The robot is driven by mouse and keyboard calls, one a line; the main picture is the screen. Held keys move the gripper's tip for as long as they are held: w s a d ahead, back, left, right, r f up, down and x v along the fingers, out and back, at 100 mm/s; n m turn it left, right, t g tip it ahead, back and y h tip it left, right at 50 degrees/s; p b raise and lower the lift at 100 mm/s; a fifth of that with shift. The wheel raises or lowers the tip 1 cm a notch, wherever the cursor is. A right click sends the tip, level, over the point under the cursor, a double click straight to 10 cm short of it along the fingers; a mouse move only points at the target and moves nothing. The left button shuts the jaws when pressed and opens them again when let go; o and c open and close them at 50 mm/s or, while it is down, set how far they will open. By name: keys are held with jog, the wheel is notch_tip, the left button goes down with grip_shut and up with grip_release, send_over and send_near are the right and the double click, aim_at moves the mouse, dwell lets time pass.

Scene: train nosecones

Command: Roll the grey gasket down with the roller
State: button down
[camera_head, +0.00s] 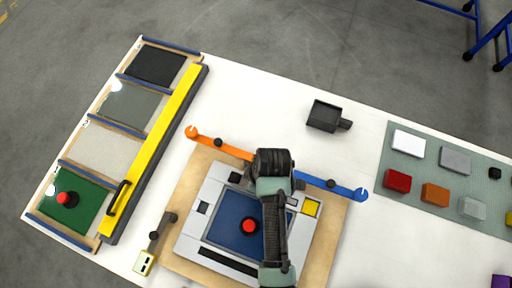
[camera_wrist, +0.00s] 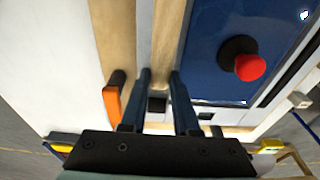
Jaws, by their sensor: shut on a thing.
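The blue panel (camera_head: 236,219) lies in a pale grey frame (camera_head: 191,235) on a wooden base and carries a red knob (camera_head: 249,225). A thin dark edge runs around the panel; I cannot tell whether it is the grey gasket. My gripper (camera_wrist: 161,72) is over the frame's edge beside the panel (camera_wrist: 215,75). Its fingers are shut on a small dark thing (camera_wrist: 157,104), mostly hidden; I cannot tell whether it is the roller. In the head view my arm covers the fingertips and part of the panel.
An orange lever (camera_head: 236,151) and a blue lever (camera_head: 347,191) stick out from the fixture. A yellow bar (camera_head: 160,140) with a handle borders a board of coloured panels. A dark open holder (camera_head: 324,116) stands behind; blocks lie on a grey-green mat (camera_head: 425,165).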

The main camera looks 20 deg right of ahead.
jog(key=shift+s+d, duration=0.25)
jog(key=shift+d, duration=0.05)
jog(key=shift+s+d+p, duration=0.35)
jog(key=shift+d, duration=0.2)
jog(key=shift+r, duration=0.1)
dwell(0.5)
dwell(0.9)
jog(key=shift+p, duration=0.35)
jog(key=shift+s+d, duration=0.3)
jog(key=shift+d, duration=0.05)
jog(key=shift+s+d+p, duration=0.3)
jog(key=shift+s+d, duration=0.05)
jog(key=shift+d, duration=0.2)
dwell(0.5)
dwell(0.9)
